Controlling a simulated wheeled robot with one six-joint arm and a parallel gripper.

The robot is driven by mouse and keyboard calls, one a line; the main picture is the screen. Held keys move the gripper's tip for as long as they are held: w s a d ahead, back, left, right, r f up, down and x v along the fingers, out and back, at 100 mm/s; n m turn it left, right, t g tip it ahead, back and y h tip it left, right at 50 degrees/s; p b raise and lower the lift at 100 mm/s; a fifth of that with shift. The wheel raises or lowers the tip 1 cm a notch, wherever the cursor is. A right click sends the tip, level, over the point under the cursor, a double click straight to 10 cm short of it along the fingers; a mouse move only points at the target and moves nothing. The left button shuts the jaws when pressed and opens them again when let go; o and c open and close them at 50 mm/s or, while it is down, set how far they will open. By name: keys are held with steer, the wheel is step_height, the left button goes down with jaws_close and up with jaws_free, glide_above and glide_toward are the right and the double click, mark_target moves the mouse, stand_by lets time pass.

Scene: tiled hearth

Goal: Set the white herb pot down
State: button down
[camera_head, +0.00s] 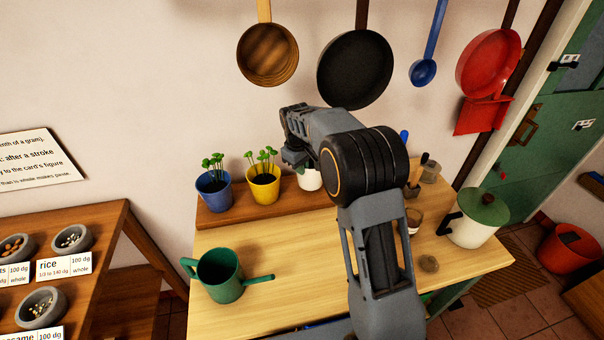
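The white herb pot (309,180) is at the back of the wooden table, to the right of the yellow pot. Only its lower left part shows; my arm and gripper cover the rest. My gripper (292,160) is right above and against the pot's upper part. Its fingers are mostly hidden, so I cannot tell whether they are closed on the pot. I also cannot tell whether the pot touches the dark wooden board (222,215) or hangs just above it.
A blue pot (214,203) and a yellow pot (263,191) with seedlings stand left on the board. A green watering can (221,275) is at front left. A cream pot with green lid (478,221) stands right. Pans hang above, including a black pan (355,70).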

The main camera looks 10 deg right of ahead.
steer(key=shift+f, duration=1.45)
steer(key=shift+f, duration=0.1)
steer(key=c, duration=1.3)
jaws_free()
steer(key=shift+c, duration=0.2)
